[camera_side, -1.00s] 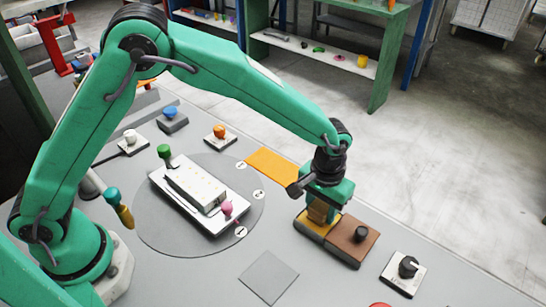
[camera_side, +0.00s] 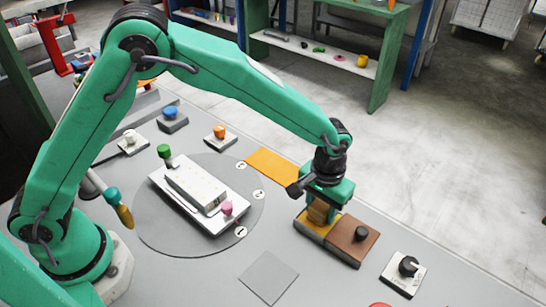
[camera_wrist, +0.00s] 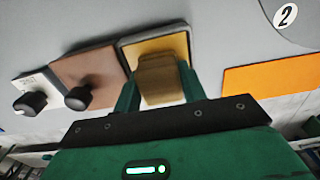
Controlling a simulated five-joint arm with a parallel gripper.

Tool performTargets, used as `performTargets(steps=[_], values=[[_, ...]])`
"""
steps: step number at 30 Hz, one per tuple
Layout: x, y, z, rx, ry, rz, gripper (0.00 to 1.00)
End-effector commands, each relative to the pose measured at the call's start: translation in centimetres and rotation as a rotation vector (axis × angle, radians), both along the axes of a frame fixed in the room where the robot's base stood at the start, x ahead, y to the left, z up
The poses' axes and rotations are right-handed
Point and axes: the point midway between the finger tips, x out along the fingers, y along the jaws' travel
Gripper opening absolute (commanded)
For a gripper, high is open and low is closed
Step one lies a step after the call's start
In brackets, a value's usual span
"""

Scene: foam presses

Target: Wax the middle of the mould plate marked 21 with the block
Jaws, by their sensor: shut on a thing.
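My gripper (camera_side: 320,203) is shut on a tan block (camera_side: 318,212), which also shows between the green fingers in the wrist view (camera_wrist: 160,80). The block is at the yellow pad (camera_side: 311,229) in its dark-rimmed tray; its lower end looks to be on the pad, but I cannot tell the contact for sure. The pad also shows in the wrist view (camera_wrist: 182,43). A white mould plate (camera_side: 171,199) with a raised box-like middle (camera_side: 196,188) lies on the round grey turntable (camera_side: 165,245), left of my gripper. No 21 is readable.
A brown lid with a black knob (camera_side: 352,243) is right beside the pad. A dial (camera_side: 407,267) stands further right. A green knob (camera_side: 164,153) and a pink knob (camera_side: 227,208) rise at the mould plate's ends. An orange strip (camera_side: 272,165) and grey square (camera_side: 269,276) lie flat.

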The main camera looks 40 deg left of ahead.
Motion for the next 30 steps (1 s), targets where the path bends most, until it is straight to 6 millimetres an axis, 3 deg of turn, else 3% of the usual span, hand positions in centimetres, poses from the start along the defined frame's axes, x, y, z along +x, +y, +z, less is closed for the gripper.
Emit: performTargets(steps=[30], values=[[0.0,0.0,5.5,0.0,0.0,0.0,0.23]])
